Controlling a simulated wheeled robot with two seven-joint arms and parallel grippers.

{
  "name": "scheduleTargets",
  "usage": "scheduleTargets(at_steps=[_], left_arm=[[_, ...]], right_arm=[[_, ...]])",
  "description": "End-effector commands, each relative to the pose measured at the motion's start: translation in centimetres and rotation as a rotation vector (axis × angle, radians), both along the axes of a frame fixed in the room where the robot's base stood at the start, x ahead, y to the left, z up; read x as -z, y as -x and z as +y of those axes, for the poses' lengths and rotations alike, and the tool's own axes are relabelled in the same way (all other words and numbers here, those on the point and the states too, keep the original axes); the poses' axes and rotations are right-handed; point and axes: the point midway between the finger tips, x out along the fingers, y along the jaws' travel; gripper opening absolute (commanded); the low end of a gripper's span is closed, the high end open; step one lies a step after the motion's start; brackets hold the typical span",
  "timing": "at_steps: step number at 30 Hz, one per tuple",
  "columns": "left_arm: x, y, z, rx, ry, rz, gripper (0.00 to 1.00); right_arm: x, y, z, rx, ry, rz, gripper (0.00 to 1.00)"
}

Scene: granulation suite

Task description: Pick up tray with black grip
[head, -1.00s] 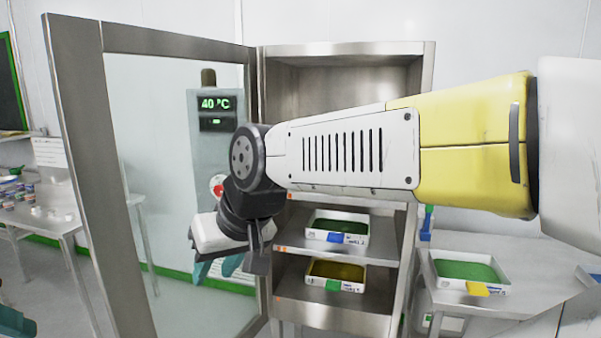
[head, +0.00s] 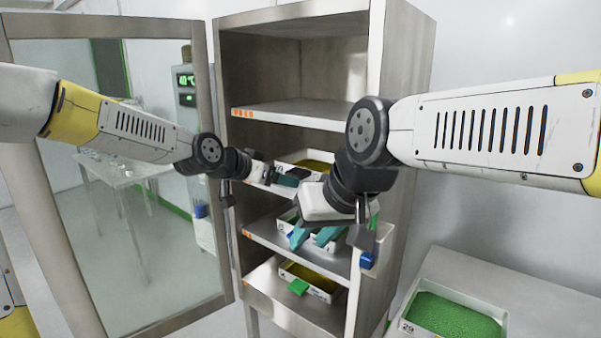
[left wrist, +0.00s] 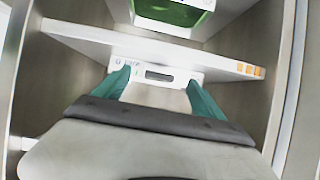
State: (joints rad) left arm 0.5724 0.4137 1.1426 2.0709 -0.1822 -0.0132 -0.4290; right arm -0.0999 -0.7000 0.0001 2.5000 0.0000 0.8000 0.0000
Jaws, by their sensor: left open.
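The upper white tray (head: 318,158) with yellow contents sits on a cabinet shelf, largely covered by my arms. A dark grip (head: 298,172) shows at its front. In the left wrist view a white front panel with a dark grip (left wrist: 160,75) lies between the fingertips. My left gripper (left wrist: 159,78) is open around that grip, its teal fingers apart on either side; whether they touch it I cannot tell. My right gripper (head: 313,238) has its teal fingers apart, empty, in front of the middle shelf.
A lower tray (head: 325,292) with a green grip (head: 298,287) sits on the bottom shelf. A green-filled tray (head: 455,315) stands on the table at right. The open cabinet door (head: 205,130) is at left. A blue piece (head: 367,260) shows beside my right gripper.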

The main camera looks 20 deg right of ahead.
Motion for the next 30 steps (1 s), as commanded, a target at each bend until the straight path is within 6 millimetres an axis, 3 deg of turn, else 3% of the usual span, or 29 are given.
scheduleTargets(at_steps=[3,6,17,30], left_arm=[[-1.7,-1.1,-0.7,0.010,0.071,-0.035,0.80],[-2.1,-1.6,-1.3,0.015,0.094,-0.047,0.80],[-1.2,-2.9,-3.0,0.015,0.092,-0.048,0.80],[0.7,-5.7,-6.3,0.016,0.090,-0.047,0.80]], right_arm=[[0.0,0.0,0.0,0.000,0.000,0.000,0.35],[0.0,0.0,0.0,0.000,0.000,0.000,0.35],[0.0,0.0,0.0,0.000,0.000,0.000,0.35],[0.0,0.0,0.0,0.000,0.000,0.000,0.35]])
